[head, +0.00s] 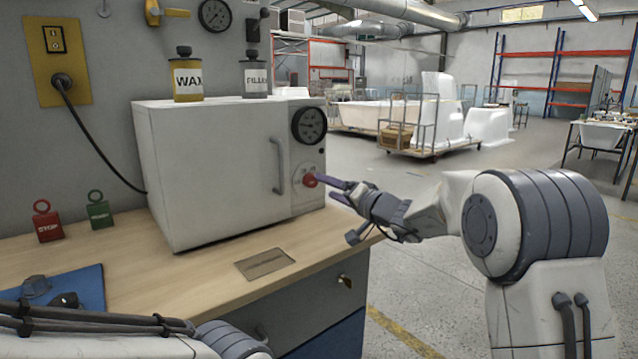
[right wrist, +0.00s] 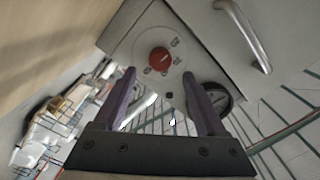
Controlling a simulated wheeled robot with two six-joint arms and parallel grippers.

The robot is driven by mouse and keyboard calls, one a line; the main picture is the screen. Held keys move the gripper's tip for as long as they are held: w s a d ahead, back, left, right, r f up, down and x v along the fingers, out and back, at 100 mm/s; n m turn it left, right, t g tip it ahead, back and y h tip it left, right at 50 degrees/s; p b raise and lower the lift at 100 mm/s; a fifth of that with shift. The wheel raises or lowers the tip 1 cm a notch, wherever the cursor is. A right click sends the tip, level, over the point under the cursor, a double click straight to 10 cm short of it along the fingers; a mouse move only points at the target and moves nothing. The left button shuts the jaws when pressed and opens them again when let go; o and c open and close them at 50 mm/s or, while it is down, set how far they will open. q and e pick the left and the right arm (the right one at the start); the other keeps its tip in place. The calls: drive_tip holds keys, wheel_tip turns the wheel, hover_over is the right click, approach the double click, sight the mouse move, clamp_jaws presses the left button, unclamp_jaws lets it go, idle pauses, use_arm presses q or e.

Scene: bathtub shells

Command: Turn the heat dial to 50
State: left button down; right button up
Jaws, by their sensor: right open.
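The heat dial is a red round knob (head: 310,181) low on the right front of a white oven-like box (head: 205,165). In the right wrist view the red knob (right wrist: 159,60) sits on a pale round plate with small marks that are too blurred to read. My right gripper (head: 338,187) is open, its two purple fingers pointing at the knob. In the right wrist view the open fingers (right wrist: 163,90) frame the space just below the knob, with nothing between them. My left arm shows at the bottom left of the head view; its gripper is out of view.
A round gauge (head: 309,125) is above the knob, and a grey handle (head: 278,166) is to its left. WAX (head: 188,84) and FILLER (head: 255,79) containers stand on the box. Red (head: 47,226) and green (head: 99,213) tags are left on the wooden bench (head: 205,275).

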sight(315, 182)
drive_tip(key=p+x, duration=0.1)
drive_tip(key=x, duration=0.4)
clamp_jaws()
